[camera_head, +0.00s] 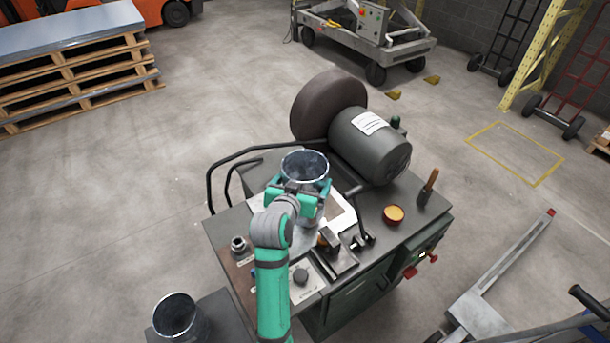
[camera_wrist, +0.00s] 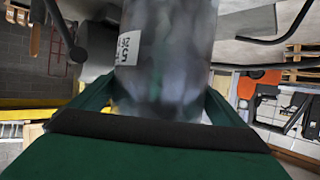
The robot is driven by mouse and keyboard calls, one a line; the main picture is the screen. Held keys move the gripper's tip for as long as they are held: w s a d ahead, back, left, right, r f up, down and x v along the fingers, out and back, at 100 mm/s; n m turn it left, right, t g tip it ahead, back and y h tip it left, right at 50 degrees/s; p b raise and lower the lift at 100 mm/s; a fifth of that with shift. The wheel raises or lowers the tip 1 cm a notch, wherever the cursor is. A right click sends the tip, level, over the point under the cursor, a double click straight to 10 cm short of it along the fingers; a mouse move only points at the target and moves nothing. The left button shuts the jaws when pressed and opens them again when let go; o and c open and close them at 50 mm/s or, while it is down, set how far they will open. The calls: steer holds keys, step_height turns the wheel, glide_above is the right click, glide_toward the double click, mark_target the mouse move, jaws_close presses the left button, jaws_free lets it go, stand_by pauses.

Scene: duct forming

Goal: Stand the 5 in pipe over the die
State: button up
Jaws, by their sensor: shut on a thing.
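The held pipe (camera_head: 305,166) is a grey metal tube, upright with its open top facing up. It fills the middle of the wrist view (camera_wrist: 175,45), where its white label (camera_wrist: 128,47) shows a 5. My gripper (camera_head: 304,192) is shut around the pipe's side, above the machine bench. In the wrist view its fingers (camera_wrist: 165,108) lie on both sides of the pipe. The pipe's lower end is largely hidden by my gripper and arm. A grey rounded surface (camera_head: 308,242) shows below it; I cannot tell whether this is the die or whether the pipe touches it.
A motor (camera_head: 370,143) and a large brown wheel (camera_head: 325,105) stand behind the pipe. Another pipe (camera_head: 175,318) stands at lower left.

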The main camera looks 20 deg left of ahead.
steer(key=shift+w+d+f, duration=0.1)
steer(key=shift+d+f, duration=0.1)
steer(key=shift+f, duration=0.55)
steer(key=shift+w+d+f, duration=0.1)
steer(key=shift+d+f, duration=0.05)
steer(key=shift+f, duration=0.55)
steer(key=shift+s+a+f, duration=0.1)
steer(key=shift+a+f, duration=0.05)
steer(key=shift+f, duration=1.05)
steer(key=o, duration=1.4)
steer(key=v, duration=1.1)
